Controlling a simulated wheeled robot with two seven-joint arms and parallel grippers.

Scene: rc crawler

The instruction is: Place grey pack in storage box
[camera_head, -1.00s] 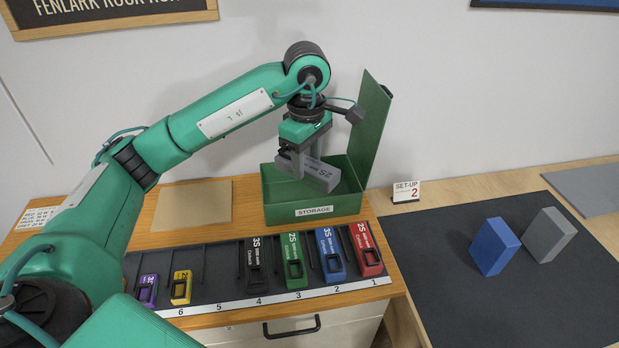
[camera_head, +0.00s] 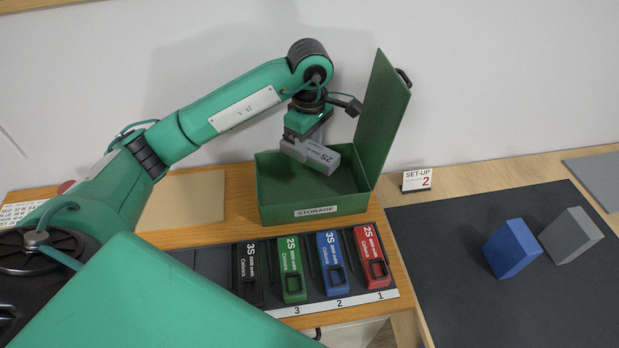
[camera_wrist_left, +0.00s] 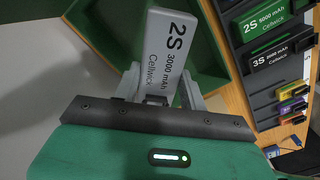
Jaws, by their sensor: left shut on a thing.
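The grey pack (camera_head: 322,157), marked 2S, is held tilted above the open green storage box (camera_head: 315,215). It also shows in the left wrist view (camera_wrist_left: 163,50), between the fingers. My left gripper (camera_head: 297,148) is shut on the grey pack, over the box's back left part. The box's lid (camera_head: 379,120) stands up on its right side, and its front bears a STORAGE label. The visible part of the box floor is empty. My right gripper does not show.
A rack (camera_head: 210,264) in front of the box holds black (camera_head: 248,272), green (camera_head: 291,268), blue (camera_head: 332,264) and red (camera_head: 371,257) packs. A set-up sign (camera_head: 416,180) stands right of the box. Blue (camera_head: 512,248) and grey (camera_head: 570,235) blocks stand on the dark mat (camera_head: 465,300).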

